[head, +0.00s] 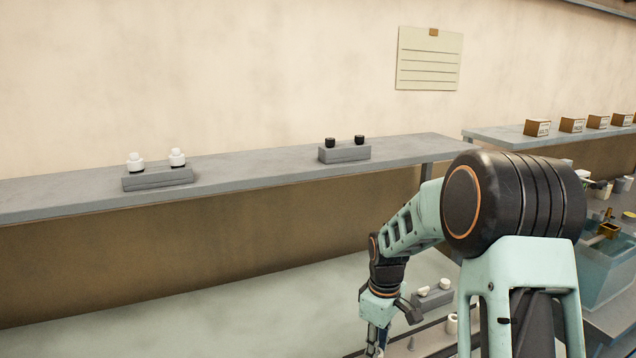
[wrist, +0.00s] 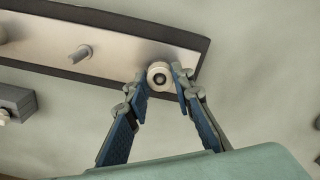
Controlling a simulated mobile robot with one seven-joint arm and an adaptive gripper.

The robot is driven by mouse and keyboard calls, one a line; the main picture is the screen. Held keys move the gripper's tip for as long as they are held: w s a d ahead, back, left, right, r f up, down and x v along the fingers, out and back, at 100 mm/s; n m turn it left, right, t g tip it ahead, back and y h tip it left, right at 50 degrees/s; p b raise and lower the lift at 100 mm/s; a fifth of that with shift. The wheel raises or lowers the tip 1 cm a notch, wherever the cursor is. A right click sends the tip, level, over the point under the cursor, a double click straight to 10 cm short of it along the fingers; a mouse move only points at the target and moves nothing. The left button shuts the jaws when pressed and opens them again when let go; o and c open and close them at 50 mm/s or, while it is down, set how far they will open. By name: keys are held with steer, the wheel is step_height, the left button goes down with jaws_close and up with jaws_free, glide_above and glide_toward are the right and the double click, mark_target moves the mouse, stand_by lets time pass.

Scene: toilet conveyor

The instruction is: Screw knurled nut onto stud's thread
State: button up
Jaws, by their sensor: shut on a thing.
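In the wrist view, my gripper (wrist: 161,74) is shut on a pale round knurled nut (wrist: 158,69), with one finger on each side of it. The nut is over the right end of a light metal plate (wrist: 115,58) with a dark border. Its centre hole is dark with a small grey spot in it; I cannot tell whether that is a stud's tip inside the nut. A bare grey stud (wrist: 80,54) stands on the plate to the left. In the head view, my gripper (head: 376,345) is low at the bottom edge, and the nut in it is hidden.
In the head view, a grey holder (head: 432,303) with white pieces and a pale cylinder (head: 452,323) stand right of my gripper. The shelf (head: 250,172) behind holds two blocks with caps.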

steer(key=m, duration=0.3)
steer(key=shift+m, duration=0.4)
steer(key=shift+b, duration=0.3)
steer(key=shift+m, duration=2.6)
steer(key=m, duration=0.3)
steer(key=shift+m, duration=1)
